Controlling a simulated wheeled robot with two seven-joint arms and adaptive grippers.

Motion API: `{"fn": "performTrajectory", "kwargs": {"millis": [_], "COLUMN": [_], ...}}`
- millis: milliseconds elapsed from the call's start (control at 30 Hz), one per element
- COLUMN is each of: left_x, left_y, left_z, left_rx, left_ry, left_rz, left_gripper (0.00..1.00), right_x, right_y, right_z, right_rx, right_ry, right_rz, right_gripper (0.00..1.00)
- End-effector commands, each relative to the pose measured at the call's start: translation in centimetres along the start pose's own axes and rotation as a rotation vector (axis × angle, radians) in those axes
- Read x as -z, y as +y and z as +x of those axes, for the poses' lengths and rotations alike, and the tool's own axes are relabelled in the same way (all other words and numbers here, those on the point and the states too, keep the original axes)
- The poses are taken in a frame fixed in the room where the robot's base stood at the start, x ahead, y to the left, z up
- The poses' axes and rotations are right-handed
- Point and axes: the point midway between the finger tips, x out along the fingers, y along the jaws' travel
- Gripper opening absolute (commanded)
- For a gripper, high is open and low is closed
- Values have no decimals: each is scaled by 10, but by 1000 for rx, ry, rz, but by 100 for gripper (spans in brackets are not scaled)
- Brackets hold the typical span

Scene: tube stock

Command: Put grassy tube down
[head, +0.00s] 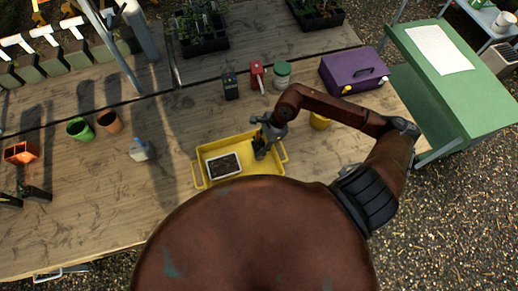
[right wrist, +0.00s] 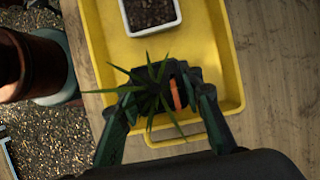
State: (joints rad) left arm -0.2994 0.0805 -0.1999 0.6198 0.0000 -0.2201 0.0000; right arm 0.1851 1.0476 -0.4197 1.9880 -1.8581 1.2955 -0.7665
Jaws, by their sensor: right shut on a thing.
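The grassy tube (right wrist: 154,90) is a dark pot with spiky green leaves and an orange band. My right gripper (right wrist: 168,95) is shut on it, with a finger on each side. In the right wrist view the tube is over the near part of the yellow tray (right wrist: 232,80); I cannot tell whether it touches the tray floor. In the head view my right gripper (head: 264,138) is at the right part of the yellow tray (head: 198,172), and the tube (head: 260,150) shows dark below it. My left gripper is not in view.
A white container of soil (head: 224,166) sits in the tray's left part. Behind the tray stand a dark box (head: 230,84), a red item (head: 257,75) and a green-lidded jar (head: 282,74). A purple case (head: 352,70) is at right. The table left of the tray has free room.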

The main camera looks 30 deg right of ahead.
Motion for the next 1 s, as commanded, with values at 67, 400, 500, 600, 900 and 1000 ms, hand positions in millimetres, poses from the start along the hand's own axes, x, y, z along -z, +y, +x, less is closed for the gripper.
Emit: {"fn": "performTrajectory", "kwargs": {"millis": [67,400,500,600,900,1000], "left_x": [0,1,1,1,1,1], "left_y": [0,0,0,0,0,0], "left_z": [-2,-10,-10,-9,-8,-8], "left_rx": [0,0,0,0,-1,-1], "left_ry": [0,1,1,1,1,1], "left_rz": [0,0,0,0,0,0], "left_gripper": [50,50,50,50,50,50], "right_x": [9,19,19,20,20,20], "right_y": [-3,-4,-3,-3,-3,-3], "right_z": [6,33,33,34,35,35], "right_rx": [-1,0,0,0,-1,-1], "right_ry": [1,0,1,1,1,1], "right_rz": [6,1,1,1,1,1], "right_gripper": [5,5,5,5,50,52]}}
